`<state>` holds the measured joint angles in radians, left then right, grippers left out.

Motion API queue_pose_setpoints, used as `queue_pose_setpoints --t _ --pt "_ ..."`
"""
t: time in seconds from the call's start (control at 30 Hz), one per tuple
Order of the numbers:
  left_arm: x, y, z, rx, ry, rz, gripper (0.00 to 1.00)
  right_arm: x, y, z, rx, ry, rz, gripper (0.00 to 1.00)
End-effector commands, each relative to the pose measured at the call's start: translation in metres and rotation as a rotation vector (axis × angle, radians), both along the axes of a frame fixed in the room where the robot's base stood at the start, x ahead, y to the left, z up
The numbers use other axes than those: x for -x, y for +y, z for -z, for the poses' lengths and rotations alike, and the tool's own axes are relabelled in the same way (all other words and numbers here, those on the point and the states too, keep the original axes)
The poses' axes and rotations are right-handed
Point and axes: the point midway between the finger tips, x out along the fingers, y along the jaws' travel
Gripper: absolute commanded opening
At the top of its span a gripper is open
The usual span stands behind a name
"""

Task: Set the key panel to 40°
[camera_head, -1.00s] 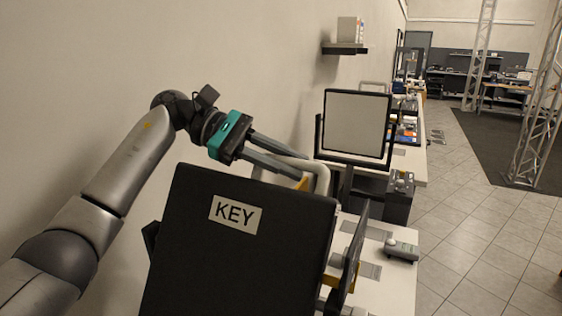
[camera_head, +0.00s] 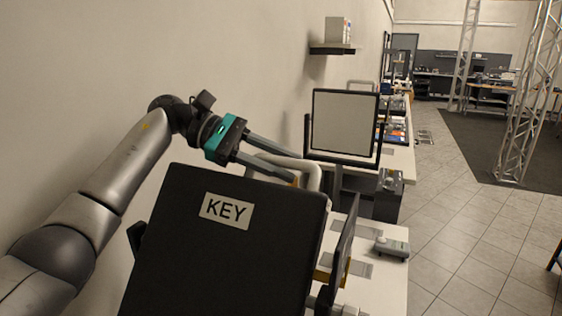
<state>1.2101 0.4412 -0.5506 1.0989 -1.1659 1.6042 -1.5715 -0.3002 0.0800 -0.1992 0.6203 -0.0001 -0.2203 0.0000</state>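The key panel (camera_head: 225,250) is a large black panel with a white KEY label, low in the middle of the head view and tilted. I cannot read its angle. My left gripper (camera_head: 298,168) reaches over from the left, behind the panel's top edge. Its two long grey fingers are spread apart. A pale curved tube, like a handle, and a bit of yellow show at the fingertips, partly hidden by the panel. I cannot tell whether the fingers touch them. My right gripper is not in view.
A second framed panel (camera_head: 344,122) with a pale face stands behind. A thin dark panel (camera_head: 344,243) is seen edge-on at right. A small grey device (camera_head: 391,248) lies on the white table (camera_head: 384,285). A wall shelf (camera_head: 332,48) holds boxes.

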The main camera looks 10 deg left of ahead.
Motion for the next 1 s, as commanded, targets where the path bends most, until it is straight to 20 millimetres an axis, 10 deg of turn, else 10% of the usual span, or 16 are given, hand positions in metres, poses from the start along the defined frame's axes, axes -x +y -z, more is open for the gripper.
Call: queue_pose_setpoints --t 1.0 --pt "-0.007 0.07 -0.026 0.0 0.001 0.001 0.35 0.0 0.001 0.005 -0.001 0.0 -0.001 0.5"
